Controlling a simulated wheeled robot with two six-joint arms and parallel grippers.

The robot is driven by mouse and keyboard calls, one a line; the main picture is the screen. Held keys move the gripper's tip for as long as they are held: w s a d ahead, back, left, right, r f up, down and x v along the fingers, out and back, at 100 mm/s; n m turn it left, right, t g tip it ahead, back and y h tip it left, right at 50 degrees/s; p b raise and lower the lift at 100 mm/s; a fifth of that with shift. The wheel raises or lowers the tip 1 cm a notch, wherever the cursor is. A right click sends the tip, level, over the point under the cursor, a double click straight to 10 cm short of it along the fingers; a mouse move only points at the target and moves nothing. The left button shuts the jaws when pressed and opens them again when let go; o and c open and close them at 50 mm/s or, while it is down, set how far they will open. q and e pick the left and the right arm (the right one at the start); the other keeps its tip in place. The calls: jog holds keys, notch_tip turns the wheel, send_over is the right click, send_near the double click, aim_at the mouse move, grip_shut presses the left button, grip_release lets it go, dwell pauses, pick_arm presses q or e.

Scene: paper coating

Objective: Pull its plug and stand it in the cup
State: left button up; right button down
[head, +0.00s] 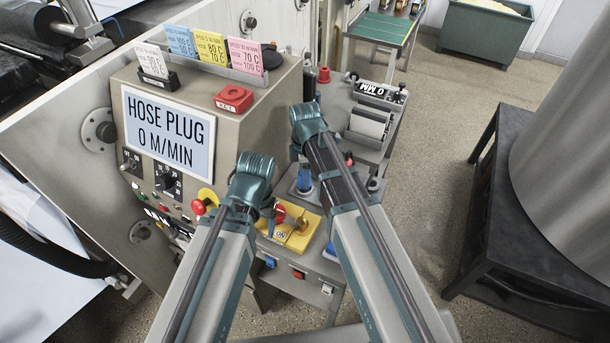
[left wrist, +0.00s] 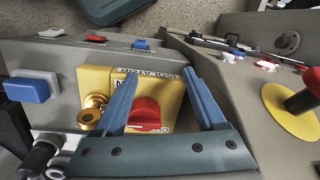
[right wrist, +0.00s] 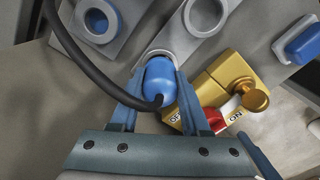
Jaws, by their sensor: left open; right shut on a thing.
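My right gripper (right wrist: 165,110) is shut on a blue plug (right wrist: 158,84) with a black cable. The plug stands at a grey round collar; I cannot tell whether it is fully seated. A grey ring (right wrist: 222,12), perhaps the cup, is just beyond it. In the head view the right gripper (head: 304,182) is mostly behind my arm. My left gripper (left wrist: 168,95) is open, its fingers either side of a red knob (left wrist: 146,112) on a yellow box (left wrist: 100,78), with a brass padlock (left wrist: 92,108) alongside. In the head view it is at the yellow box (head: 303,238).
A sign reading HOSE PLUG 0 M/MIN (head: 168,132) is on the grey cabinet. A red button with a yellow disc (left wrist: 292,110) sits close to the left gripper. A grey bracket (right wrist: 98,20) with a blue centre is left of the plug.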

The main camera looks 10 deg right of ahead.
pick_arm(q)
jog(key=shift+f+b, duration=0.45)
jog(key=shift+f, duration=0.1)
pick_arm(e)
jog(key=shift+f, duration=0.5)
jog(key=shift+c, duration=1.5)
grip_release()
pick_arm(q)
jog(key=shift+r, duration=0.1)
pick_arm(e)
jog(key=shift+r, duration=0.1)
pick_arm(q)
notch_tip(320, 180, up, 14)
jog(key=p, duration=1.4)
pick_arm(e)
notch_tip(320, 180, up, 14)
jog(key=shift+f, duration=0.2)
